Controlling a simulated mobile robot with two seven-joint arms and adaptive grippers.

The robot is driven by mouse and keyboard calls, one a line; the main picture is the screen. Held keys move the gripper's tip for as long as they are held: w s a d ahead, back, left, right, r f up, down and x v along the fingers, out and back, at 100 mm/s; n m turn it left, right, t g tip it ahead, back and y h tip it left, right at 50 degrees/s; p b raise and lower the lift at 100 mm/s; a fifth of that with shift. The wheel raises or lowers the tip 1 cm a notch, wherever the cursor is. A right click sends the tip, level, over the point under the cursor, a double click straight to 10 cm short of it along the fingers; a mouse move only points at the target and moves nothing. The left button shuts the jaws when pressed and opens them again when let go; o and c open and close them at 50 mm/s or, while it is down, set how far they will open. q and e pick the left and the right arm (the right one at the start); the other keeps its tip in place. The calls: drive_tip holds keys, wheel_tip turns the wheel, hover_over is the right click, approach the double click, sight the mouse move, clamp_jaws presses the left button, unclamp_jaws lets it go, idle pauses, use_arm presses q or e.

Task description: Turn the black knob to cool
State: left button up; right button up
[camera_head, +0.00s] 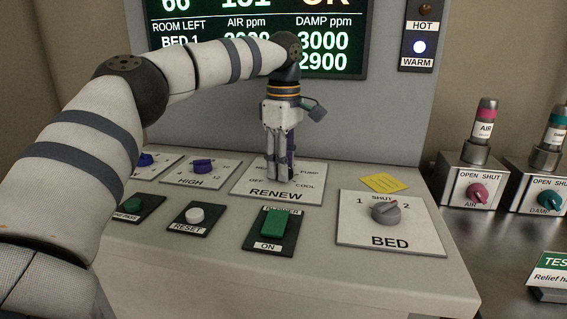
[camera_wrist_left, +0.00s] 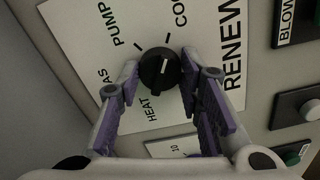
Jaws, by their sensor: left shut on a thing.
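The black knob (camera_wrist_left: 160,68) sits on the white RENEW plate (camera_wrist_left: 85,35) in the left wrist view. The plate carries the words PUMP, COOL and HEAT, and another word partly hidden by a finger. A short white mark shows on the knob's face; I cannot tell for sure which word it points at. My left gripper (camera_head: 279,178) reaches straight down onto the RENEW plate in the head view and hides the knob there. In the wrist view its two fingers are on either side of the knob, shut on it. My right gripper is not in view.
In front of the RENEW plate are a green ON button (camera_head: 272,224) and a white RESET button (camera_head: 195,214). A grey BED knob (camera_head: 385,211) is to the right, with a yellow note (camera_head: 383,182) behind it. Blue knobs (camera_head: 203,166) are to the left. The WARM lamp (camera_head: 419,47) is lit.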

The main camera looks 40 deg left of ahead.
use_arm(q)
drive_tip(key=o, duration=1.2)
wheel_tip(320, 180, up, 12)
